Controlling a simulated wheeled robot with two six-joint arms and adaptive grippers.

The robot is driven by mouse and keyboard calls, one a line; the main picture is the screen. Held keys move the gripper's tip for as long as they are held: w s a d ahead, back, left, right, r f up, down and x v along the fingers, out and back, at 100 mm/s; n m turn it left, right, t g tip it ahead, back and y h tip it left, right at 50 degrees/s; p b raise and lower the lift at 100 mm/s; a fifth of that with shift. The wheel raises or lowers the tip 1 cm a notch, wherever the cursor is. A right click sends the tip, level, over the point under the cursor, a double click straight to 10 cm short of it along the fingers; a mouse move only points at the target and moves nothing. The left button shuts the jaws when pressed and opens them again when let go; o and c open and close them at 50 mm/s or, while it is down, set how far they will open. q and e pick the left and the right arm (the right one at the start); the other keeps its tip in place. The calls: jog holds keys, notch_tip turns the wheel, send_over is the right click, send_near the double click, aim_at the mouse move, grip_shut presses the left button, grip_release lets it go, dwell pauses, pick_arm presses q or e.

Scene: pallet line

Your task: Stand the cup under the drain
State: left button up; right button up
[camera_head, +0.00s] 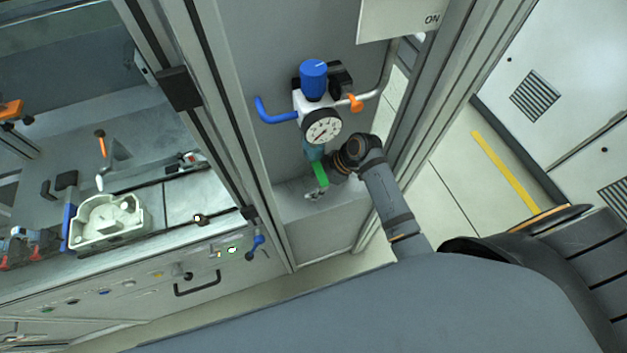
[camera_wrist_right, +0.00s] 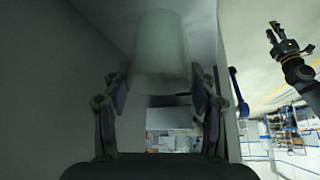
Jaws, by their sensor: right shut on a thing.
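The regulator (camera_head: 312,100) hangs on the grey back wall of a narrow bay, with a blue knob on top and a round gauge. A teal bowl (camera_head: 313,152) hangs below the gauge; its drain cannot be made out. My right gripper (camera_head: 328,168) is right below it, beside a bright green piece. In the right wrist view, a pale, tapered cup (camera_wrist_right: 160,52) is between the two fingers of my right gripper (camera_wrist_right: 160,88), which is shut on it. My left gripper (camera_wrist_right: 285,45) shows at the upper right of that view, fingers apart and empty.
The bay floor (camera_head: 340,205) is mostly bare, with a small metallic thing (camera_head: 315,193) on it. Blue (camera_head: 275,115) and orange (camera_head: 355,103) handles stick out beside the regulator. Metal posts (camera_head: 425,110) flank the bay. A pale fixture (camera_head: 108,218) stands at the left bench.

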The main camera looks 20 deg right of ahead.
jog(key=shift+s, duration=0.15)
jog(key=o, duration=1.1)
jog(key=shift+f, duration=0.15)
jog(key=shift+c, duration=0.2)
jog(key=shift+r, duration=0.25)
jog(key=b+v, duration=0.1)
jog(key=v, duration=0.6)
jog(key=shift+r, duration=0.15)
jog(key=shift+d, duration=0.1)
